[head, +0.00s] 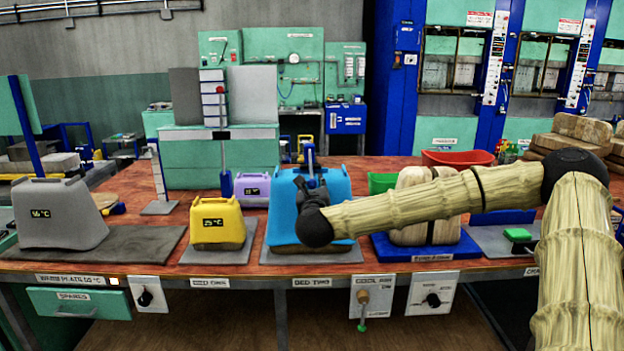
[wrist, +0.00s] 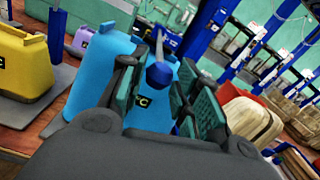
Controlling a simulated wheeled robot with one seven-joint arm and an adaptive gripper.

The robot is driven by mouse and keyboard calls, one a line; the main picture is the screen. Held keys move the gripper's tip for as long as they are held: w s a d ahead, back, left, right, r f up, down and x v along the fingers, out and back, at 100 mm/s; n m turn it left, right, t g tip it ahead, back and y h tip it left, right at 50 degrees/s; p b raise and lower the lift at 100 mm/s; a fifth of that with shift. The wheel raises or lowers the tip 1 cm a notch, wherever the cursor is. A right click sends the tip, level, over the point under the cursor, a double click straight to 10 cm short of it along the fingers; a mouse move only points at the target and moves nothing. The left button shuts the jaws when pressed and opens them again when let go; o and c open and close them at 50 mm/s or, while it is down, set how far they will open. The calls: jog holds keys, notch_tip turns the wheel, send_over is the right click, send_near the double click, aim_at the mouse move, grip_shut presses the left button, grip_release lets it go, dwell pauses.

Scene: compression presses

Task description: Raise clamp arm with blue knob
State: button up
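The blue knob (wrist: 160,75) shows in the wrist view at the end of a thin clamp arm (wrist: 158,46). It appears between the two green-padded fingers of my gripper (wrist: 162,84), which stand apart with gaps beside it. I cannot tell whether the knob is level with the pads or beyond them. In the head view my gripper (head: 311,184) is in front of the light-blue press block (head: 340,186) and hides part of it. A blue upright piece (head: 310,156) shows just above my gripper there; the knob itself is hidden.
A yellow block (head: 218,224) stands left of the light-blue one, with a lilac block (head: 252,190) behind. A grey block (head: 58,213) is at far left. A beige block (head: 412,232) on a blue plate stands right, under my arm. A red bin (head: 458,157) is behind.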

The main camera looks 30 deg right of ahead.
jog(key=shift+p+x, duration=0.35)
jog(key=shift+x, duration=1.75)
grip_shut()
jog(key=shift+f, duration=0.1)
jog(key=shift+w, duration=0.1)
